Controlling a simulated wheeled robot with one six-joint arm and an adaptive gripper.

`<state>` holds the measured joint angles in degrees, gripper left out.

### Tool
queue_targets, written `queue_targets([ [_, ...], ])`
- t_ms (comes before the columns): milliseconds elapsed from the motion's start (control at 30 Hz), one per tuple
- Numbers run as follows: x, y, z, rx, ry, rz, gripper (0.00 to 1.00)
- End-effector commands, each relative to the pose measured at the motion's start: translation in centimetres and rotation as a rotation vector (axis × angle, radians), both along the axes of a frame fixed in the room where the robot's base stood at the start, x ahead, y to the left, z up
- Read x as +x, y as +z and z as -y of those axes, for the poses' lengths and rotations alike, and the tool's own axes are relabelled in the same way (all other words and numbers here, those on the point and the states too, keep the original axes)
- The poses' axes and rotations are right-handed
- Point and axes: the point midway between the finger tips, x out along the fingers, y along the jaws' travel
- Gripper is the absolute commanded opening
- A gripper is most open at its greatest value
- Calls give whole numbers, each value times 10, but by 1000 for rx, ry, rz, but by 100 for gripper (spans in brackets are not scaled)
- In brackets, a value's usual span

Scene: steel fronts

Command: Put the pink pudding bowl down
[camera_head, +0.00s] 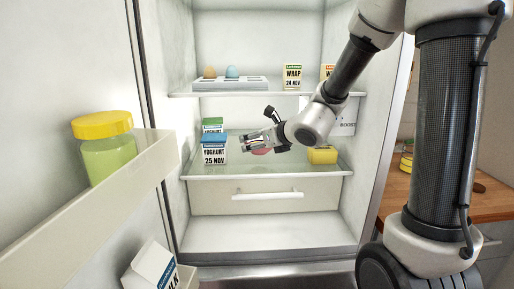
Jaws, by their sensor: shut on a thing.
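The pink pudding bowl (261,152) shows only as a small pink patch just below my gripper (257,142). The gripper and wrist hide most of it. My gripper reaches in from the right over the glass middle shelf (235,165) of the open fridge and is shut on the bowl. I cannot tell whether the bowl touches the shelf.
Yoghurt cartons (214,149) stand left of the gripper, a yellow block (322,155) to its right. Above is a shelf with an egg tray (230,83) and a wrap carton (292,76). The open door (95,215) holds a yellow-lidded jar (106,150).

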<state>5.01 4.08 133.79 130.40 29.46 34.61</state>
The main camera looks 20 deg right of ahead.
Motion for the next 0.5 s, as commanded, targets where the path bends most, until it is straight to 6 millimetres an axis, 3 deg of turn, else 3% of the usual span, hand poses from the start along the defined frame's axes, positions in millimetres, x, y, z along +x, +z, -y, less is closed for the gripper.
queue_targets([
  [267, -4, -28, 5, 1, 1, -7, 66],
  [500, -4, -30, 5, 0, 2, -1, 66],
])
